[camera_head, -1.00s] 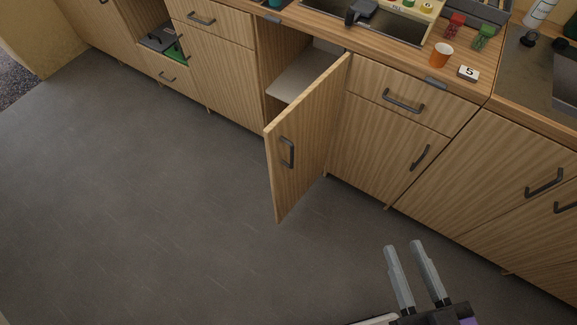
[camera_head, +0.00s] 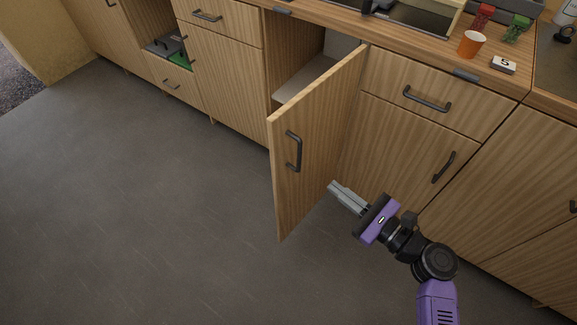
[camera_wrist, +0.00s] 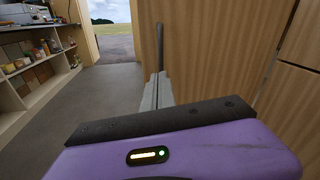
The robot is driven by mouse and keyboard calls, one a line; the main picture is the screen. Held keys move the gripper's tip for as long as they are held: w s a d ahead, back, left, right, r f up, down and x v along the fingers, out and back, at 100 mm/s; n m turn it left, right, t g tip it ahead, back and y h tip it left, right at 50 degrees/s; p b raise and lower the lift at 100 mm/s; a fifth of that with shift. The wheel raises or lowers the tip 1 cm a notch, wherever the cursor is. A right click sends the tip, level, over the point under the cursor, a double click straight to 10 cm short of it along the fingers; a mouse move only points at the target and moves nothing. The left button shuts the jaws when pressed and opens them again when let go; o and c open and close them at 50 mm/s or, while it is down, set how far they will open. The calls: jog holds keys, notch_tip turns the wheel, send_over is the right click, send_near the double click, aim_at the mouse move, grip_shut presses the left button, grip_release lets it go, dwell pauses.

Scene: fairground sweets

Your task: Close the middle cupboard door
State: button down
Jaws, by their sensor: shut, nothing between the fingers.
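The middle cupboard door (camera_head: 316,140) stands wide open, hinged at its right side and swung out over the floor. A dark bar handle (camera_head: 293,151) is on its outer face, toward the left. Behind it the open cupboard compartment (camera_head: 300,78) shows a pale shelf. In the wrist view the shut fingers (camera_wrist: 157,92) point along a wooden panel (camera_wrist: 215,50), with the door's edge just ahead.
A drawer (camera_head: 430,92) and closed cupboard stand right of the opening. The grey floor (camera_head: 140,190) at left is clear.

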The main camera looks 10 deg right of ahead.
jog(key=s+a+m+y, duration=0.1)
jog(key=b, duration=0.1)
send_near(278, 156)
jog(key=shift+m+g+y, duration=0.3)
jog(key=x, duration=0.6)
jog(key=shift+w, duration=0.4)
jog(key=shift+w+a, duration=0.1)
jog(key=shift+a, duration=0.05)
